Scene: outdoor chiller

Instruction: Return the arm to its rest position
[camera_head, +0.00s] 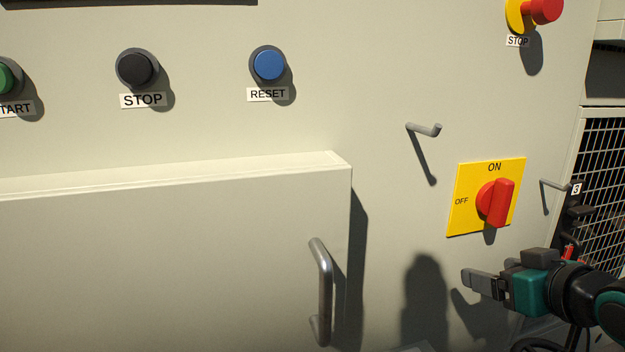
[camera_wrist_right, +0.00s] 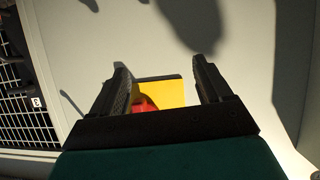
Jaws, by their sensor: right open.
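My right gripper (camera_head: 482,282) is at the lower right of the head view, in front of the grey panel, with its fingers pointing left. In the right wrist view its two dark fingers (camera_wrist_right: 160,72) stand wide apart, with nothing held between them. The red rotary switch (camera_head: 496,203) on its yellow ON/OFF plate (camera_head: 464,220) is above the gripper in the head view, its handle near upright towards ON. In the wrist view the yellow plate (camera_wrist_right: 172,92) and part of the red knob (camera_wrist_right: 143,104) show beyond the fingers, apart from them. My left gripper is not in view.
A box door with a metal handle (camera_head: 323,292) juts from the panel at left. A small peg (camera_head: 424,130) sticks out above the gripper's left. Start, stop and reset buttons line the top. A wire mesh (camera_head: 605,165) is at far right.

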